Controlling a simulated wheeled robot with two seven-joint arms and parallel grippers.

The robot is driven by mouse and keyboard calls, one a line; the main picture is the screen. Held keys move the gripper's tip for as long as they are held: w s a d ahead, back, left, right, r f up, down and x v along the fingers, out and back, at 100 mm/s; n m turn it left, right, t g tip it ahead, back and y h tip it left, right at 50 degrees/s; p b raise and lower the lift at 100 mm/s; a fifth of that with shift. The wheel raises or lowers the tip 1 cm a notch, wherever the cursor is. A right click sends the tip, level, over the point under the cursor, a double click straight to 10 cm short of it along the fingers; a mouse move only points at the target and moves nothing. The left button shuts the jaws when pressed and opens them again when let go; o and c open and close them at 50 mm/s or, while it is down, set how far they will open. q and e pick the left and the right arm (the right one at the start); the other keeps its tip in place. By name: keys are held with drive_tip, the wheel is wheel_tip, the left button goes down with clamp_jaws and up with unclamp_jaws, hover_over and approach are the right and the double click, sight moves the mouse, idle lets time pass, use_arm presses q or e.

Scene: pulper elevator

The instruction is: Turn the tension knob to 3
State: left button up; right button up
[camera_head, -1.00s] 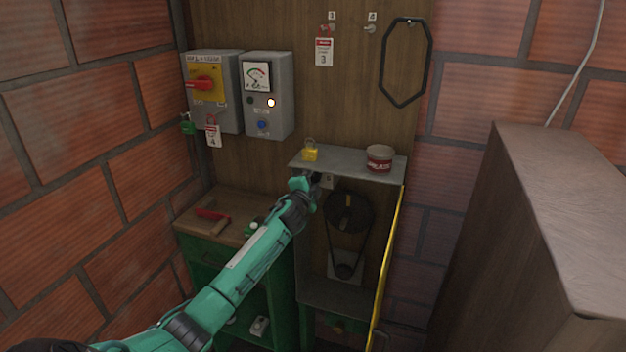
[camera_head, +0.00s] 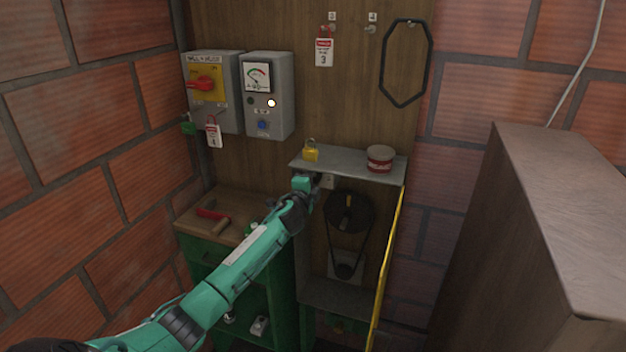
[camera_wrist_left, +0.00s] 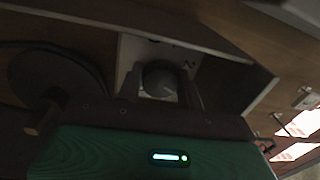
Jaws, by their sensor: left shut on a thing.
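The tension knob (camera_wrist_left: 162,80) is a dark round knob on a pale plate (camera_wrist_left: 130,48) in the left wrist view. My left gripper (camera_wrist_left: 165,95) is shut on it, with one finger on either side. The numbers around the knob are too dark and small to read. In the head view my left gripper (camera_head: 315,183) reaches under the front of the grey shelf, beside the pale plate (camera_head: 328,181); the knob itself is hidden there. My right gripper is not in view.
Below the shelf (camera_head: 345,167) are a dark pulley (camera_head: 349,211) and a belt. A yellow padlock (camera_head: 311,151) and a red-white tin (camera_head: 379,158) stand on the shelf. A yellow guard edge (camera_head: 386,265) is at right, a wooden cabinet (camera_head: 470,230) further right.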

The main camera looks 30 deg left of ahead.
use_arm(q)
drive_tip(key=o, duration=1)
drive_tip(key=shift+b+v, duration=1.4)
drive_tip(key=shift+v, duration=5.5)
drive_tip(key=shift+a, duration=0.1)
